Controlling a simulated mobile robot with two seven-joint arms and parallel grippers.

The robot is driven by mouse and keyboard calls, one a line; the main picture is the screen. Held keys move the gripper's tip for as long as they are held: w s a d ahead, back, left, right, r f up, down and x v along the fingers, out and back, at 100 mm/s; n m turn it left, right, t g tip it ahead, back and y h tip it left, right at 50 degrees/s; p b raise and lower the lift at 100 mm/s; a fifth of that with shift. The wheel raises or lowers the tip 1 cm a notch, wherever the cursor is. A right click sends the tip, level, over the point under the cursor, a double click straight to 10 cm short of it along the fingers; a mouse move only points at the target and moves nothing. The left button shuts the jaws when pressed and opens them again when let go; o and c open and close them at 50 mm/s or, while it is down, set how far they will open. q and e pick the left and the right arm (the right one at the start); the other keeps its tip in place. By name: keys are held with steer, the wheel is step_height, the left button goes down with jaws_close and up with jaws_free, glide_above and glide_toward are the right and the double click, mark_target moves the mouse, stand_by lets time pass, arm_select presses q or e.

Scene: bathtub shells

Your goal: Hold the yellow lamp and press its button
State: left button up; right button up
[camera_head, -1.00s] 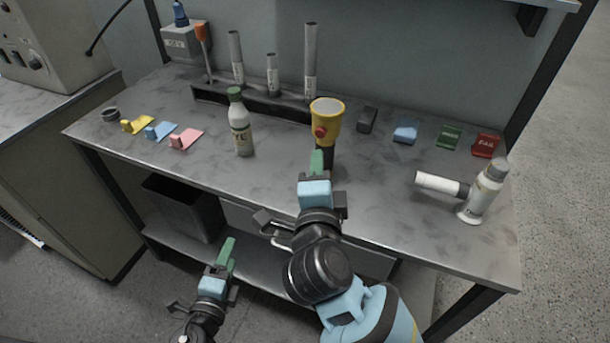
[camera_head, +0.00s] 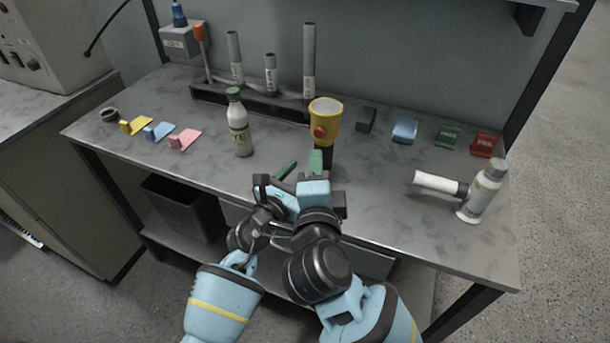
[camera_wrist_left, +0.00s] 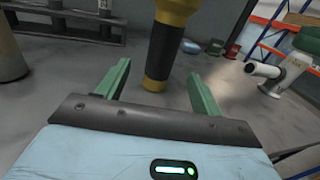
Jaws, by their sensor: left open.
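The yellow lamp (camera_head: 329,116) stands upright on the grey bench, with a yellow head, a dark handle below and a red button (camera_head: 319,131) on its front. My right gripper (camera_head: 316,161) is in front of the lamp's handle in the head view; its finger opening is unclear. My left gripper (camera_head: 287,171) is just left of it, near the bench's front edge. In the left wrist view my left gripper's green fingers are open and empty (camera_wrist_left: 158,74). The lamp's dark handle (camera_wrist_left: 158,52) shows beyond and between them, and nothing grips it there.
A white bottle with a green cap (camera_head: 240,128) stands left of the lamp. A white bottle (camera_head: 481,190) and a white cylinder (camera_head: 437,183) are at the right. A dark rack (camera_head: 205,93) with tubes is behind. Coloured clips lie on both sides.

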mark_target(324, 144)
arm_select(q)
steer(key=shift+w+d, duration=0.15)
steer(key=shift+d, duration=0.1)
steer(key=shift+x, duration=3.75)
steer(key=shift+c, duration=0.5)
steer(key=c, duration=1)
steer(key=shift+f, duration=0.1)
steer(key=shift+c, duration=0.4)
arm_select(e)
jaws_close()
